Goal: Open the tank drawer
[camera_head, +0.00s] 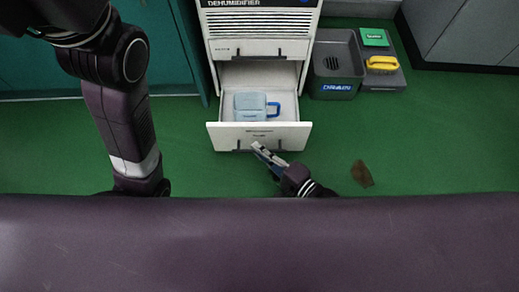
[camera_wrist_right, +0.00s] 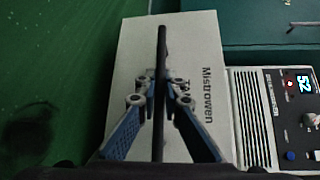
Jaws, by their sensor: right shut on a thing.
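The white dehumidifier (camera_head: 262,22) stands at the top middle of the head view. Its lower tank drawer (camera_head: 290,134) is pulled out toward me, and a pale blue tank (camera_head: 250,113) with a blue handle (camera_head: 273,109) sits inside. My right gripper (camera_head: 257,147) is at the drawer's front face, on its dark handle. In the right wrist view my right gripper (camera_wrist_right: 160,88) is shut on that long black bar handle (camera_wrist_right: 161,48), in front of the white drawer front (camera_wrist_right: 135,60). My left arm shows at the left, but its gripper is hidden.
A grey drain tub (camera_head: 336,70) stands right of the dehumidifier, beside a grey tray holding a yellow-handled item (camera_head: 382,63) and a green item (camera_head: 374,37). A brown patch (camera_head: 362,174) lies on the green floor (camera_head: 420,140). Teal cabinets (camera_head: 160,50) stand left.

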